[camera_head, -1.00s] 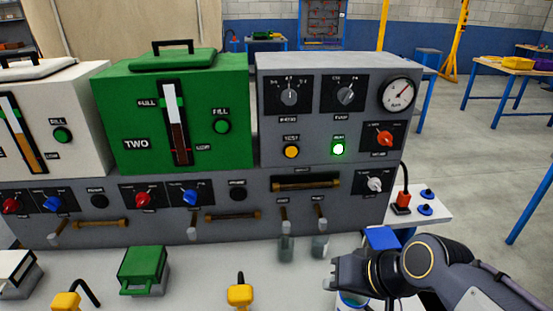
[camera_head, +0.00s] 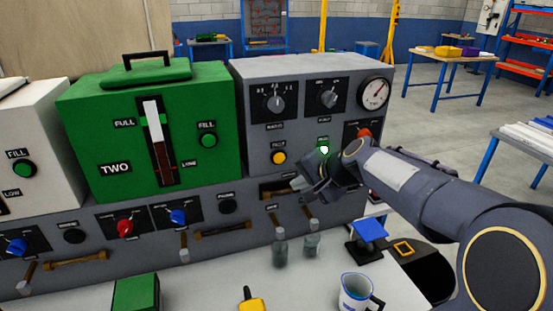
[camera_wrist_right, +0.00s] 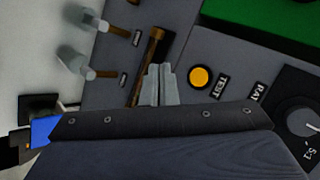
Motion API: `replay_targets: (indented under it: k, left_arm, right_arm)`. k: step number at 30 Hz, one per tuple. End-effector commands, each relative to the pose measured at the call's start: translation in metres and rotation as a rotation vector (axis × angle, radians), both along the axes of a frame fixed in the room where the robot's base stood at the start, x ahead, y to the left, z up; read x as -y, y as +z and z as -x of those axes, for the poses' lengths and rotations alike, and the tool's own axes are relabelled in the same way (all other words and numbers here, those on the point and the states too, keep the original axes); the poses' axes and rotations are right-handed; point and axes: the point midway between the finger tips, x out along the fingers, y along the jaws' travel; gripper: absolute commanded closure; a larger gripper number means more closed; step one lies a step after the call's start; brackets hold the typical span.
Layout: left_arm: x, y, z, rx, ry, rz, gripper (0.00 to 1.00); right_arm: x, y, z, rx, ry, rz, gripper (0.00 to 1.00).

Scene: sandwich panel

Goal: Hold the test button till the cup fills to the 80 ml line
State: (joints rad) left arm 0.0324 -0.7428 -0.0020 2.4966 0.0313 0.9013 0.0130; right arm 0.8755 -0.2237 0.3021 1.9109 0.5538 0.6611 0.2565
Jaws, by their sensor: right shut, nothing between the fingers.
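The yellow test button (camera_head: 279,158) is on the grey panel (camera_head: 252,95), under a small label. In the right wrist view the button (camera_wrist_right: 201,77) has a readable TEST label. My right gripper (camera_head: 300,184) is shut and empty, in front of the panel, below and right of the button. In the wrist view its fingertips (camera_wrist_right: 160,72) are beside the button, apart from it, over a brass bar. My left gripper is out of view.
A lit green button (camera_head: 323,150) is right of the test button, close to my right wrist. A white mug-like jug (camera_head: 356,292) and a yellow-handled tool (camera_head: 251,303) are on the bench front. A green machine (camera_head: 215,105) stands left of the panel.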

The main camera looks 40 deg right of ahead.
Motion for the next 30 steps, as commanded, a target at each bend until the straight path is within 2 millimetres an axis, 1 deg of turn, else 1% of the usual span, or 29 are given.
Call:
replay_targets:
  k: [4,8,11,15,21,25,30]
  left_arm:
    - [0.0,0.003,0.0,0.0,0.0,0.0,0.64]
    - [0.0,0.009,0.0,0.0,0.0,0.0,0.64]
    - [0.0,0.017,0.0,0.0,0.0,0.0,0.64]
    - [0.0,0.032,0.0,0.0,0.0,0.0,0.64]
    - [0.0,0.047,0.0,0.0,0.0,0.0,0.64]
    - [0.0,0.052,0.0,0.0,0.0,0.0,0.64]
    - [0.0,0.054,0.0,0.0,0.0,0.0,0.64]
  right_arm:
    - [0.001,0.001,-0.003,-0.001,0.001,0.0,1.0]
    - [0.004,0.002,-0.013,-0.004,0.003,0.0,1.0]
    - [0.008,0.003,-0.026,-0.004,0.003,-0.001,1.0]
    - [0.014,0.004,-0.046,-0.004,0.002,-0.002,1.0]
    - [0.022,0.004,-0.069,-0.002,0.003,-0.001,1.0]
    - [0.024,0.002,-0.079,-0.002,0.003,0.0,1.0]
    - [0.026,0.001,-0.084,0.0,0.002,0.001,1.0]
